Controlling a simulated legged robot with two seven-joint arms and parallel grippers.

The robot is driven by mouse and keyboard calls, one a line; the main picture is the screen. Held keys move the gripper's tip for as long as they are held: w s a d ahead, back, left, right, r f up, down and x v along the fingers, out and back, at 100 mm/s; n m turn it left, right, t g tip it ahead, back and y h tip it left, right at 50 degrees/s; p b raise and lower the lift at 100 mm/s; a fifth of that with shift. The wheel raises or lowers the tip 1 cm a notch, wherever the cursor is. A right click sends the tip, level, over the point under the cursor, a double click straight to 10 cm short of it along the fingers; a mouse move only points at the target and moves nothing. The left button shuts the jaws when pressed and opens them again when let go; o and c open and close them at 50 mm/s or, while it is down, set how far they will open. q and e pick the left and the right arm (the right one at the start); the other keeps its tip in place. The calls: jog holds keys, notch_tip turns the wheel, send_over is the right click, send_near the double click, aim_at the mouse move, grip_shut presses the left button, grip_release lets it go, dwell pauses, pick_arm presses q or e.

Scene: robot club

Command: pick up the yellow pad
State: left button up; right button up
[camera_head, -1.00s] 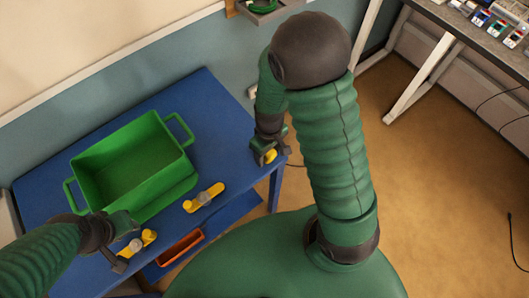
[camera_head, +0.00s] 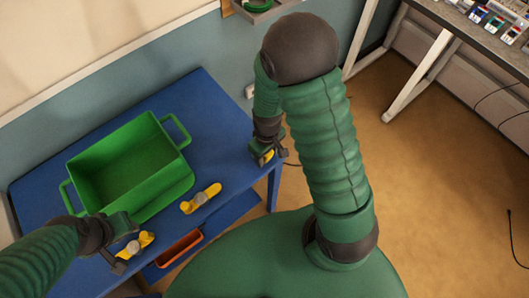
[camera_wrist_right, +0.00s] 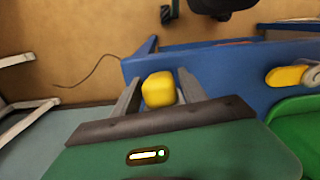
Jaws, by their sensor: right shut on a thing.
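The yellow pad (camera_wrist_right: 158,90) sits between the two fingers of my right gripper (camera_wrist_right: 157,94) in the right wrist view. In the head view, my right gripper (camera_head: 266,158) is shut on it at the right corner of the blue table, and only a small yellow part shows. I cannot tell whether the pad is clear of the table top. My left gripper (camera_head: 122,252) is low at the left, beside a yellow and grey piece (camera_head: 136,245). Whether its fingers are open or shut is unclear.
A green bin (camera_head: 130,165) with handles stands on the blue table (camera_head: 205,105). Another yellow and grey piece (camera_head: 201,198) lies in front of it. An orange tray (camera_head: 180,248) sits on a lower shelf. A grey workbench (camera_head: 460,25) stands at upper right. Floor at right is mostly clear.

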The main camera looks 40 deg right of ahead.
jog(key=shift+d+r, duration=0.15)
jog(key=shift+r, duration=0.4)
notch_tip(320, 180, up, 2)
jog(key=shift+w+r, duration=0.1)
jog(key=shift+r, duration=0.1)
jog(key=s+a+p, duration=0.2)
jog(key=s+p, duration=0.6)
jog(key=p, duration=0.1)
jog(key=s+a+r+p, duration=0.1)
jog(key=s+a+p, duration=0.1)
jog(key=s+p, duration=0.5)
jog(key=p, duration=0.2)
jog(key=shift+s+r+p, duration=0.25)
jog(key=shift+s+p, duration=0.05)
jog(key=shift+s, duration=0.1)
jog(key=o, duration=0.9)
jog(key=c, duration=0.6)
